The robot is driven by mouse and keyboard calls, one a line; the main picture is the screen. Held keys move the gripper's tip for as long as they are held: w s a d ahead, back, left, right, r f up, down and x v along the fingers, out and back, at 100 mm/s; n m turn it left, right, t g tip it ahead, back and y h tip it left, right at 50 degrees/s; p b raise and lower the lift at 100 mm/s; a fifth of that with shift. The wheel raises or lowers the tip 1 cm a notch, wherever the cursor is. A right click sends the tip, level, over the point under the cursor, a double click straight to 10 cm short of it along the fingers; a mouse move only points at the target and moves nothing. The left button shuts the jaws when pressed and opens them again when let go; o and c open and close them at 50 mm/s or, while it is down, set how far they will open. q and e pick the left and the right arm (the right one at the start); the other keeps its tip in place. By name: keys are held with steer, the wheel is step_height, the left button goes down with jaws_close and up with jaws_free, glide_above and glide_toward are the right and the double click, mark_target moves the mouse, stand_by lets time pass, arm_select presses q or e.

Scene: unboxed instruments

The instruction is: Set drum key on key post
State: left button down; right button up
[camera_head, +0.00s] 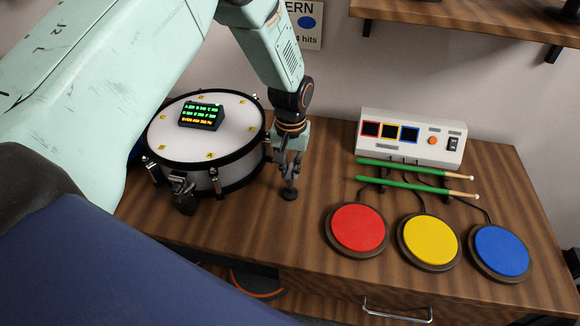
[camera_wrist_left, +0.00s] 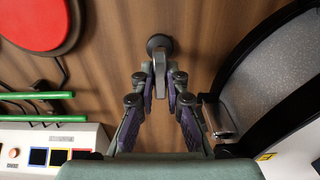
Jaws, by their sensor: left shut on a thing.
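My left gripper (camera_head: 289,176) points down just right of the snare drum (camera_head: 226,178). In the left wrist view the gripper (camera_wrist_left: 171,82) is shut on a small grey metal piece, which looks like the drum key (camera_wrist_left: 159,76). A dark round base, which looks like the key post (camera_wrist_left: 158,43), shows just beyond the key and also below the gripper in the head view (camera_head: 289,194). The key and post overlap in view, so I cannot tell whether they touch. My right gripper is not in view.
A small display (camera_head: 202,115) sits on the drum. To the right stand a white control box (camera_head: 410,138), two green drumsticks (camera_head: 405,179) and red (camera_head: 357,228), yellow (camera_head: 429,239) and blue (camera_head: 501,250) pads. Bare wooden tabletop (camera_head: 270,228) lies in front of the gripper.

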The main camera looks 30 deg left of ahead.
arm_select(q)
steer(key=c, duration=1.3)
jaws_free()
step_height(320, 180, up, 12)
